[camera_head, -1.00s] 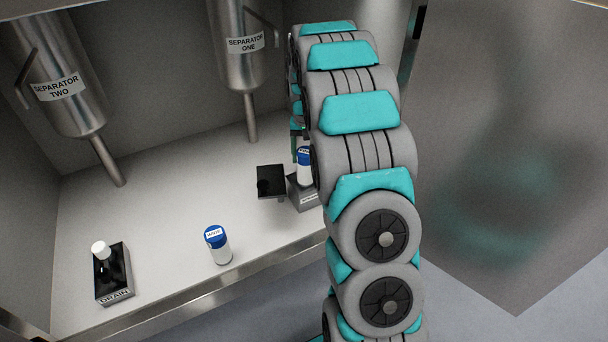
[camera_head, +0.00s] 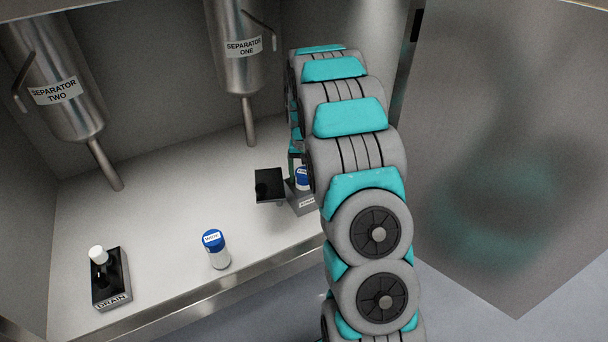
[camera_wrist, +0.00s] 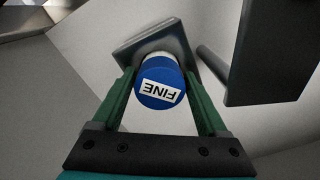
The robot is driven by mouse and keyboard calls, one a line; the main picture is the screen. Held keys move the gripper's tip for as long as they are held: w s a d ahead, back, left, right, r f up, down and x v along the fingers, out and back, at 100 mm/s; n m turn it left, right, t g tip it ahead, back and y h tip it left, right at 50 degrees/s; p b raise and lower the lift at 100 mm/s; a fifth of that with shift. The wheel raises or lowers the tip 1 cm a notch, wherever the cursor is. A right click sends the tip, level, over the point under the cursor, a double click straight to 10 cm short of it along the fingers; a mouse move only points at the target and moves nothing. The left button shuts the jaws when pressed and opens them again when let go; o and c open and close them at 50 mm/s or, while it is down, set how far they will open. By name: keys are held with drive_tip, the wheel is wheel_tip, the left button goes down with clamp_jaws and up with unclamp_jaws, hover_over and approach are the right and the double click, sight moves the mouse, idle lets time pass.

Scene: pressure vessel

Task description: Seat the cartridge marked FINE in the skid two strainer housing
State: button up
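The cartridge marked FINE has a blue cap and white label (camera_wrist: 159,91) in the wrist view. My gripper (camera_wrist: 160,80) has its green fingers against both sides of the cap, shut on it. The cartridge's lower end is at the grey strainer housing (camera_wrist: 152,38); how deep it sits is hidden by the cap. In the head view the blue cap (camera_head: 302,178) shows just above the housing (camera_head: 304,203), partly behind my arm. The housing's front label is too covered to read. A black lid-like plate (camera_head: 269,186) stands open left of the housing.
A second blue-capped white cartridge (camera_head: 216,249) stands on the shelf near its front edge; its label is unclear. The DRAIN block (camera_head: 110,278) with a white-knobbed lever is at left. Separator two (camera_head: 56,90) and separator one (camera_head: 243,46) hang behind. The shelf middle is clear.

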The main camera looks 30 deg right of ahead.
drive_tip(key=shift+o, duration=1.3)
drive_tip(key=shift+r, duration=0.1)
wheel_tip(320, 180, up, 12)
drive_tip(key=shift+p, duration=0.35)
